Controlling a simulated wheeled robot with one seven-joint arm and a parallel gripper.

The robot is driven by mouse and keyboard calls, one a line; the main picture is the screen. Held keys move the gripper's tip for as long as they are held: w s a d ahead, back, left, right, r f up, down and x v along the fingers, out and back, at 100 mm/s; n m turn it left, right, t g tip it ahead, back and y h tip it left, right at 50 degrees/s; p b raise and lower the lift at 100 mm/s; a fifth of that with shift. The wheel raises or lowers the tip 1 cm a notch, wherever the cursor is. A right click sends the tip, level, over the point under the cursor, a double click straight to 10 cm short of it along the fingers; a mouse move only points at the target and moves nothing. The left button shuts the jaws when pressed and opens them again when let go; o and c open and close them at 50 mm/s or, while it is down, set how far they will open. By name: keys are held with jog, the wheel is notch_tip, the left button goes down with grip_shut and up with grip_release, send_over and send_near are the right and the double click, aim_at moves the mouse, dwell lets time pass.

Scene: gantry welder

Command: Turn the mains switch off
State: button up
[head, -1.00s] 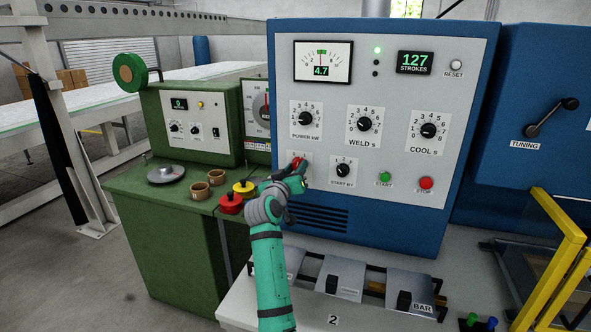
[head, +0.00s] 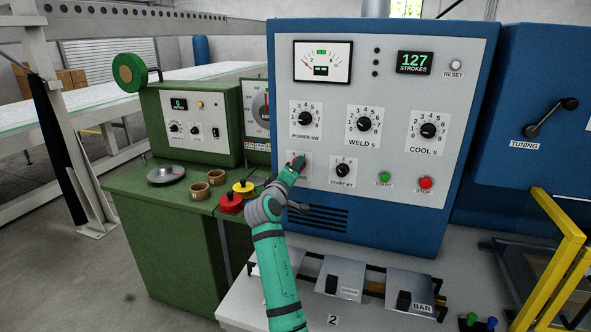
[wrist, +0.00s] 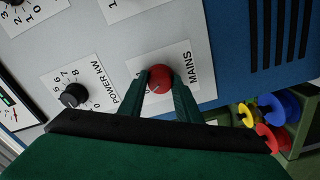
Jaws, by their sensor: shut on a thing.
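The red mains switch knob (wrist: 160,76) sits on a white plate marked MAINS in the wrist view. In the head view the knob (head: 299,160) shows only in part, at the lower left of the blue cabinet's grey panel. My gripper (wrist: 161,85) is shut on the knob, one finger on each side of it. In the head view my gripper (head: 294,167) covers much of the switch and its plate. The lamp (head: 376,50) at the panel top is dark.
The POWER knob (head: 305,118) is above the switch and the START BY knob (head: 343,170) is to its right. Green START (head: 385,177) and red STOP (head: 425,184) buttons are farther right. A green bench unit (head: 200,125) stands to the left.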

dwell(0.4)
jog(key=o, duration=1.1)
jog(key=shift+c, duration=0.2)
jog(key=v, duration=1)
jog(key=shift+s+a, duration=0.2)
jog(key=shift+s, duration=0.15)
